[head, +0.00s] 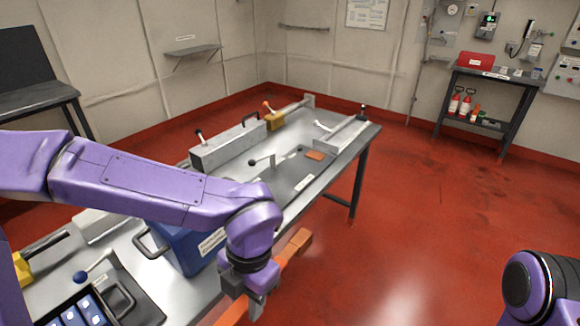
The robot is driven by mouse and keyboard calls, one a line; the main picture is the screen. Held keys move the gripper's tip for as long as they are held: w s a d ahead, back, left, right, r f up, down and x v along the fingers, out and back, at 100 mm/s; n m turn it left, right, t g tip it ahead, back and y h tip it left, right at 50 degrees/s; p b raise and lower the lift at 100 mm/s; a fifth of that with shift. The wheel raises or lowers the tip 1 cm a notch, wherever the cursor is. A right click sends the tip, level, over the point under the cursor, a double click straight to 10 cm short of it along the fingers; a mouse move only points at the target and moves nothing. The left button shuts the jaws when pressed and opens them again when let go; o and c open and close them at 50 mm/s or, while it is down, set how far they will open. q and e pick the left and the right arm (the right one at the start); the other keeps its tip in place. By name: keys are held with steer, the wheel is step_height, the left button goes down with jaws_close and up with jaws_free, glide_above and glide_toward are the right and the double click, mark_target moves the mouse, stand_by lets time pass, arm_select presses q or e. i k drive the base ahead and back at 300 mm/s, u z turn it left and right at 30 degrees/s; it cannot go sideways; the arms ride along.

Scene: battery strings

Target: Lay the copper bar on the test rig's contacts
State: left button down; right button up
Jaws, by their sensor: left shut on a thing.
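The copper bar (299,240) is a long orange-brown bar in the lower middle of the head view. My left gripper (256,303) points down and is shut on it, in front of the table's near edge. The gripper and wrist hide the bar's middle, and its near end runs to the bottom of the picture. A dark plate with a lever (272,160) lies on the table beyond, with a small orange piece (315,155) at its far right. I cannot tell for sure which fixture is the test rig. Only a purple link of my right arm shows at lower right.
A blue box (182,243) with a handle stands on the table, left of my left wrist. The table's (352,150) right end has a grey block. Red floor at right is clear.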

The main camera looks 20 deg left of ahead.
mark_target(291, 176)
steer(key=u, duration=0.05)
steer(key=i, duration=1.5)
steer(key=z, duration=0.1)
